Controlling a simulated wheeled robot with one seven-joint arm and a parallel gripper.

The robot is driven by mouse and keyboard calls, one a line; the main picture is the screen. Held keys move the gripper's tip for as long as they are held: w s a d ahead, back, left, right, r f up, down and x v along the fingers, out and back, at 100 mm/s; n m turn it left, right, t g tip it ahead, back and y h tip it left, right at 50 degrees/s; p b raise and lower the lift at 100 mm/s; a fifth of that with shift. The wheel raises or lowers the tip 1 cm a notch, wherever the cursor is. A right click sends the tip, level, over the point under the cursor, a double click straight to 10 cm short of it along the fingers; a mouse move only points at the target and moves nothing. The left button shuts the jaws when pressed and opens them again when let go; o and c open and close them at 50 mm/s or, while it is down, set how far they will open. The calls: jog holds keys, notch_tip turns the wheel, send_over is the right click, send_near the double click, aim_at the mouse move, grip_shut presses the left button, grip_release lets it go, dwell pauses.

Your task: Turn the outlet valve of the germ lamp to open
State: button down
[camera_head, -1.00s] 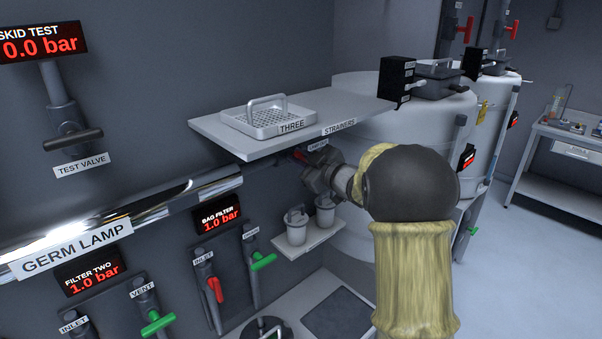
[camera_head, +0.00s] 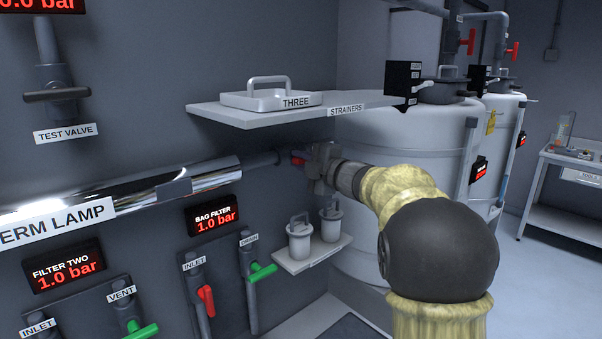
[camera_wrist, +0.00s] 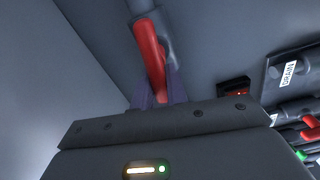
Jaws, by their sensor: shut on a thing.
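The germ lamp (camera_head: 165,188) is a shiny metal tube along the wall, with a grey pipe running on from its right end. At that end a red valve handle (camera_head: 298,160) shows just left of my gripper (camera_head: 318,168), below the strainer shelf. In the wrist view the red handle (camera_wrist: 149,52) sits on a grey pipe, and its near end lies between my gripper's fingers (camera_wrist: 157,97). My gripper is shut on this handle. Its valve label cannot be read now, and the gripper partly hides the handle in the head view.
A shelf (camera_head: 215,112) with a strainer tray (camera_head: 270,100) lies close above my gripper. Two small lidded pots stand on a lower shelf (camera_head: 315,257). Bag filter valves (camera_head: 206,298) are on the wall below. White tanks (camera_head: 400,150) stand behind on the right.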

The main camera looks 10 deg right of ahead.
jog(key=shift+f+n+b, duration=0.3)
jog(key=shift+n+b, duration=0.25)
jog(key=shift+n, duration=0.15)
jog(key=c, duration=1.4)
grip_release()
jog(key=shift+r, duration=0.1)
jog(key=b+v, duration=0.3)
jog(key=v, duration=1.4)
jog(key=shift+s, duration=0.25)
jog(key=shift+w, duration=0.1)
